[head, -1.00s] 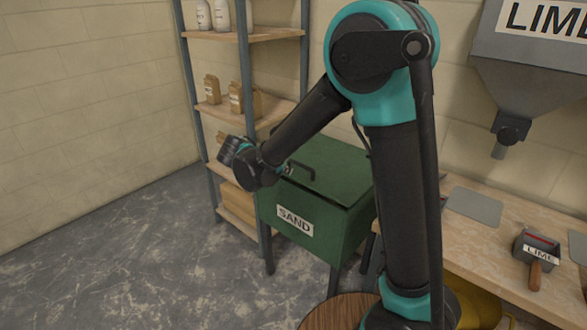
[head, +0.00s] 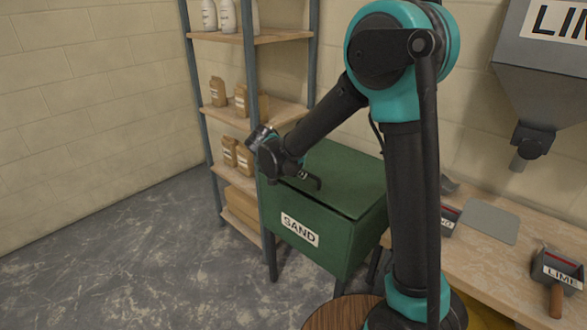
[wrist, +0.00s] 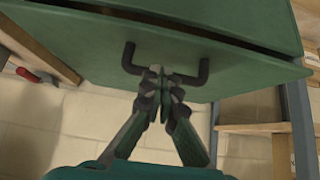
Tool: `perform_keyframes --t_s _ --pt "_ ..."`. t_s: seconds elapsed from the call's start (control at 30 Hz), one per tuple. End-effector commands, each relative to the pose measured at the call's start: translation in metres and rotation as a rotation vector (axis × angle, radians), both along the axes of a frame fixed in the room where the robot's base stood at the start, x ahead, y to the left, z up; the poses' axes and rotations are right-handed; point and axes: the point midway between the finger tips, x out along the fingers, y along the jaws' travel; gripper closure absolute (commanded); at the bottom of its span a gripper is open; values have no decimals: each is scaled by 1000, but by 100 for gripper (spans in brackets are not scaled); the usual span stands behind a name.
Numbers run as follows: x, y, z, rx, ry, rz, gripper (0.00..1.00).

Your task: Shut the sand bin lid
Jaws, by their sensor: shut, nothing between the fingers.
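The green sand bin (head: 305,235) with its SAND label stands in front of the shelf. Its green lid (head: 345,180) lies low over the top; in the wrist view the lid (wrist: 225,75) has a narrow dark gap along the bin's edge. The dark bar handle (head: 301,180) is on the lid, and also shows in the wrist view (wrist: 203,72). My gripper (wrist: 162,75) is shut and empty, its fingertips at the middle of the handle. I cannot tell whether they touch it. In the head view my wrist hides the fingertips.
A shelf (head: 275,40) with bottles and paper bags stands close behind and left of the bin. At right a workbench (head: 465,255) carries a grey plate (head: 490,223) and a LIME scoop (head: 556,270), below a LIME hopper (head: 550,80). The floor at left is clear.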

Motion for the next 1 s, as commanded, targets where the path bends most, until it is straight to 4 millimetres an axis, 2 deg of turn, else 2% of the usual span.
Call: perform_keyframes --t_s 0.03,0.2,0.4,0.73,1.0 --pt "-1 2 -9 0 0 1 100" --pt "-3 3 -29 -1 0 1 100" --pt "-3 3 -37 -1 0 1 100" --pt "-4 3 -39 -1 0 1 100" --pt "-6 5 -71 -1 0 1 100"
